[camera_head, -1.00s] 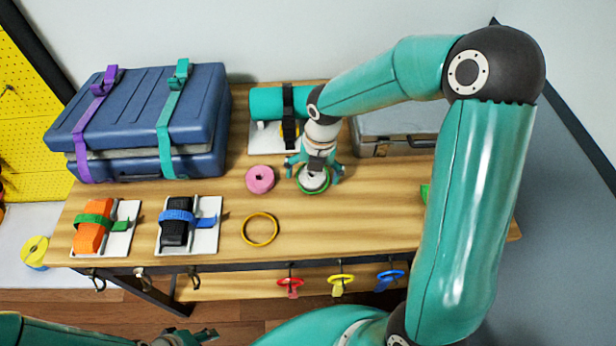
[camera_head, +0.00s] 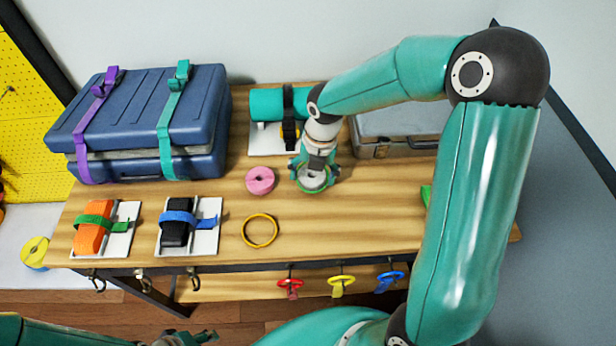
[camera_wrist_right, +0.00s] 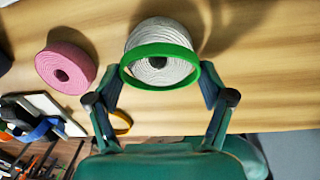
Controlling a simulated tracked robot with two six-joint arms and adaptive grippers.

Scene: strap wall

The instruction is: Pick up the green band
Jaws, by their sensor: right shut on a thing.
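The green band (camera_head: 316,191) is a thin ring at the white roll (camera_head: 313,180) in the middle of the table. In the right wrist view the band (camera_wrist_right: 160,48) lies between my fingertips, with the white roll (camera_wrist_right: 166,32) showing through and beyond it. I cannot tell whether the band still encircles the roll or sits just above it. My right gripper (camera_head: 315,178) points down and is shut on the band; its fingers (camera_wrist_right: 165,78) touch opposite sides. My left gripper (camera_head: 198,338) shows only partly at the bottom edge.
A pink roll (camera_head: 261,181) and a yellow ring (camera_head: 260,231) lie left of my right gripper. Strapped blue cases (camera_head: 140,120) stand at back left, a grey case (camera_head: 395,133) at back right.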

